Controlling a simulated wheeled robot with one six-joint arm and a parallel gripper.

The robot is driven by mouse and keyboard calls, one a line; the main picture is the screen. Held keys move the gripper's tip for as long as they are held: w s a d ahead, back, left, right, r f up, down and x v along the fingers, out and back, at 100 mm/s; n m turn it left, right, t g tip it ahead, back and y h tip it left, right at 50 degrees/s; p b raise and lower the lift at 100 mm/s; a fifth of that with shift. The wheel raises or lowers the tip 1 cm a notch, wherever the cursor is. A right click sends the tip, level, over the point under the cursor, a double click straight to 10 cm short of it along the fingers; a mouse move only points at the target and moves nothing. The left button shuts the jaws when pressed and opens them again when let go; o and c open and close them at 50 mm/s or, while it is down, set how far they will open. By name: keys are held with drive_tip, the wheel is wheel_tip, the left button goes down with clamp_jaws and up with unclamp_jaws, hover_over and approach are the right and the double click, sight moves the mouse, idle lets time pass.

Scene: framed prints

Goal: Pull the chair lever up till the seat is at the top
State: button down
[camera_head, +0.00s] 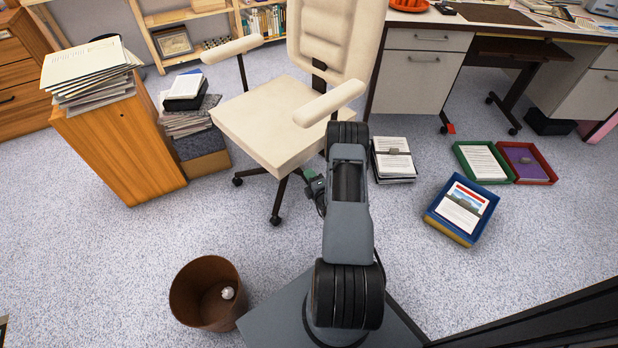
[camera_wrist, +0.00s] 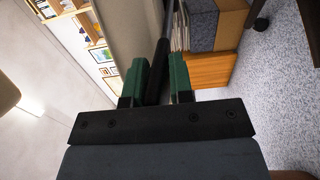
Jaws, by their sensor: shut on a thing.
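The cream office chair (camera_head: 262,122) stands in the middle of the head view, with its seat level and a dark wheeled base below. My gripper (camera_head: 313,185) is beside the right side of the seat, low near its underside, partly hidden by my arm. In the wrist view my gripper (camera_wrist: 158,78) has green fingers on both sides of a dark rod, the chair lever (camera_wrist: 157,72), and is shut on it. The seat (camera_wrist: 132,32) shows as a pale band left of the lever. The lever is hidden or too small to tell in the head view.
A wooden cabinet (camera_head: 118,140) with papers and a stack of boxes (camera_head: 203,150) stand left of the chair. A brown bin (camera_head: 207,292) is at front left. A paper stack (camera_head: 393,160) and coloured trays (camera_head: 462,209) lie right. A desk (camera_head: 420,65) stands behind.

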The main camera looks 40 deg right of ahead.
drive_tip(key=shift+r+p, duration=1.75)
drive_tip(key=shift+r, duration=0.75)
drive_tip(key=c, duration=1)
unclamp_jaws()
drive_tip(key=shift+f, duration=0.15)
drive_tip(key=shift+s, duration=0.1)
drive_tip(key=s, duration=0.4)
drive_tip(key=s+a+p, duration=0.1)
drive_tip(key=s, duration=0.4)
drive_tip(key=s+a+p, duration=0.1)
drive_tip(key=s, duration=0.3)
drive_tip(key=shift+s, duration=0.25)
